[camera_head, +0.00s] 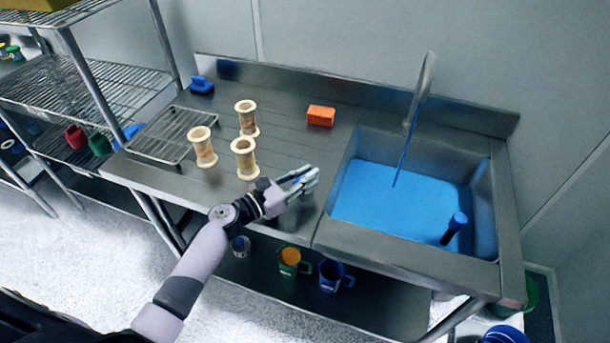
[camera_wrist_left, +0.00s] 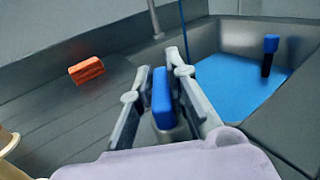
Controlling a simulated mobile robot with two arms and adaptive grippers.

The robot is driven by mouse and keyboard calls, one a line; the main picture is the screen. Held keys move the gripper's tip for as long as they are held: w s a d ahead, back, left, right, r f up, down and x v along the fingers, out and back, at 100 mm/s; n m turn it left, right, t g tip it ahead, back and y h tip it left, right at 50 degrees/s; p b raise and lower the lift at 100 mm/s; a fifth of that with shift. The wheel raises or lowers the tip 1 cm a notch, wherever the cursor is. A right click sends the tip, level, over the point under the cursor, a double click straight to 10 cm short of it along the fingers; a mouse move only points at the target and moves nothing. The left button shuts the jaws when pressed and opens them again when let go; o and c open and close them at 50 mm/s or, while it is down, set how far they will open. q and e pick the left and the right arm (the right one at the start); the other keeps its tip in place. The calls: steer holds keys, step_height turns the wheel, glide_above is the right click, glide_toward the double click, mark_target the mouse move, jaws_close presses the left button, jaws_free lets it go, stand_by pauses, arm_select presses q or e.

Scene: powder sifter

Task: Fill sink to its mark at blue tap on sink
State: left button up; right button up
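The sink (camera_head: 481,196) holds blue water (camera_head: 390,198). A thin blue stream (camera_head: 403,160) runs from the grey spout (camera_head: 425,85) into the water; no fill mark can be made out. My left gripper (camera_head: 304,180) is over the worktop, just left of the sink. In the left wrist view its fingers (camera_wrist_left: 158,85) are apart on either side of an upright blue handle (camera_wrist_left: 162,98), apparently the blue tap, with narrow gaps; contact cannot be told. In the head view the gripper mostly hides this handle. My right gripper is not in view.
A dark post with a blue top (camera_head: 455,226) stands in the sink. An orange block (camera_head: 321,115), several pale spool-shaped pieces (camera_head: 245,158), a wire rack (camera_head: 160,138) and a blue item (camera_head: 201,85) are on the worktop. Mugs (camera_head: 331,274) stand on the shelf below.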

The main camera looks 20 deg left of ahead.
arm_select(q)
steer(key=o, duration=0.4)
steer(key=shift+s, duration=0.1)
steer(key=v, duration=1.2)
